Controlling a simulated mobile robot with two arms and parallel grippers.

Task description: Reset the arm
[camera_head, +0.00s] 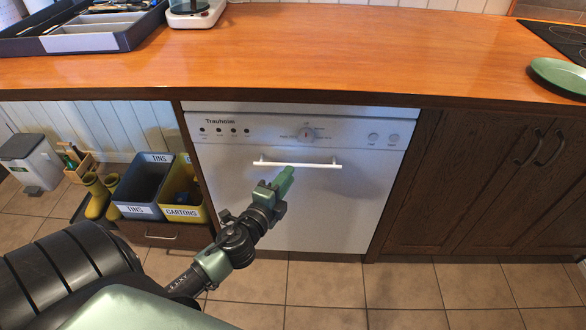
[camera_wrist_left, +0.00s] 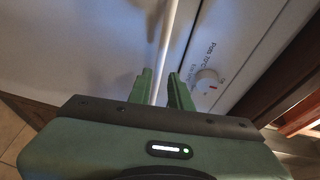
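My left arm reaches from the lower left to the front of a white dishwasher (camera_head: 345,205). Its green left gripper (camera_head: 285,178) is just in front of and below the dishwasher's white bar handle (camera_head: 310,165) in the head view. In the left wrist view the two fingers (camera_wrist_left: 161,88) are apart, and the handle (camera_wrist_left: 168,40) shows in line with the gap between them. I cannot tell whether the fingers touch the handle. The dishwasher door is closed. My right gripper is not in view.
An orange wooden counter (camera_head: 330,50) runs above the dishwasher, with a blue utensil tray (camera_head: 125,38) at left and a green plate (camera_head: 560,75) at right. Bins (camera_head: 143,187) stand left of the dishwasher; dark cabinets (camera_head: 480,185) are right. Tiled floor (camera_head: 400,290) in front is clear.

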